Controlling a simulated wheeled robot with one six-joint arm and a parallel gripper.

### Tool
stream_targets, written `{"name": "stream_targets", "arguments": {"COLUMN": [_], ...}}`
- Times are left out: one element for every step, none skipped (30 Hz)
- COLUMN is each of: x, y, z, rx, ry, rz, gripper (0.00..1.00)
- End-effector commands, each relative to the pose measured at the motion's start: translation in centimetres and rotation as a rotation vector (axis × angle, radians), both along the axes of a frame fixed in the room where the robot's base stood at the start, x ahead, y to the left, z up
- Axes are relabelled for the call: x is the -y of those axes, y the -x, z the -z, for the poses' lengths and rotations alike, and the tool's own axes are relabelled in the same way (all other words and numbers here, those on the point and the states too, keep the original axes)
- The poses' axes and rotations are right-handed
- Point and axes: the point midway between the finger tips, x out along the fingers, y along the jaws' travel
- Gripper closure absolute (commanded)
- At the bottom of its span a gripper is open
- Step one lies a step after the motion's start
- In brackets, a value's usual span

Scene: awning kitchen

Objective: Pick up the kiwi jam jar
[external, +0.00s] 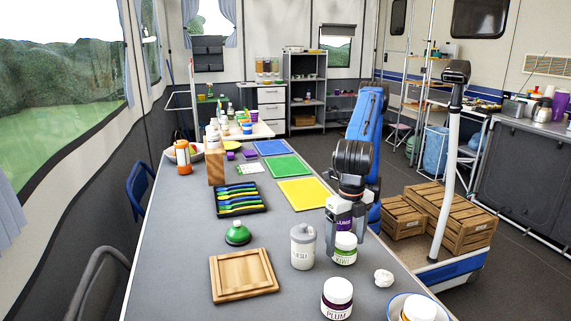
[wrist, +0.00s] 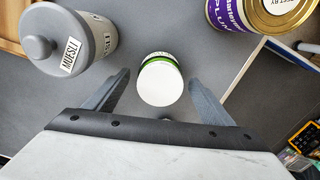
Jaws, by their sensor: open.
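The kiwi jam jar (external: 344,249) stands upright on the grey table, with a white lid and a green and white label reading KIWI. In the wrist view its white lid (wrist: 160,82) lies between the fingertips, a little beyond them. My gripper (external: 346,226) is open above the jar, its fingers pointing down on either side; it also shows in the wrist view (wrist: 159,85). I see no finger touching the jar. A jar with a purple label (external: 342,213) shows behind the gripper, partly hidden by it.
A grey muesli canister (external: 303,246) stands close left of the kiwi jar. A plum jar (external: 337,298) stands nearer the camera, with a crumpled white lump (external: 383,278) and a bowl (external: 396,304) to the right. A wooden board (external: 215,283) lies left.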

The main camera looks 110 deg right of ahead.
Motion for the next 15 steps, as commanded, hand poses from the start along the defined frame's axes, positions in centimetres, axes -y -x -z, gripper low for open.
{"name": "stream_targets", "arguments": {"x": [0.03, 0.0, -0.01, -0.01, -0.02, -0.02, -0.02, -0.02, -0.02, -0.02, -0.02, -0.02, -0.02, -0.02, -0.02], "y": [0.02, 0.01, 0.0, -0.01, 0.0, 0.0, 0.0, 0.0, 0.0, 0.0, 0.0, 0.0, 0.0, 0.0, 0.0], "z": [0.44, 0.59, 0.74, 0.8, 0.84, 0.85, 0.85, 0.84, 0.84, 0.84, 0.84, 0.84, 0.84, 0.84, 0.83], "rx": [-0.001, 0.0, 0.001, 0.001, 0.001, 0.001, 0.001, 0.001, 0.001, 0.001, 0.001, 0.001, 0.001, 0.001, 0.001], "ry": [0.001, 0.0, 0.0, -0.001, -0.001, -0.001, -0.001, -0.001, -0.001, -0.001, -0.001, -0.001, -0.001, -0.001, 0.0], "rz": [0.0, 0.0, 0.0, 0.0, 0.0, 0.0, 0.0, 0.0, 0.0, 0.0, 0.0, 0.0, 0.0, 0.0, 0.0], "gripper": [0.24, 0.24, 0.24, 0.24, 0.24, 0.24, 0.24, 0.24, 0.24, 0.24, 0.28, 0.38, 0.45, 0.52, 0.62]}}
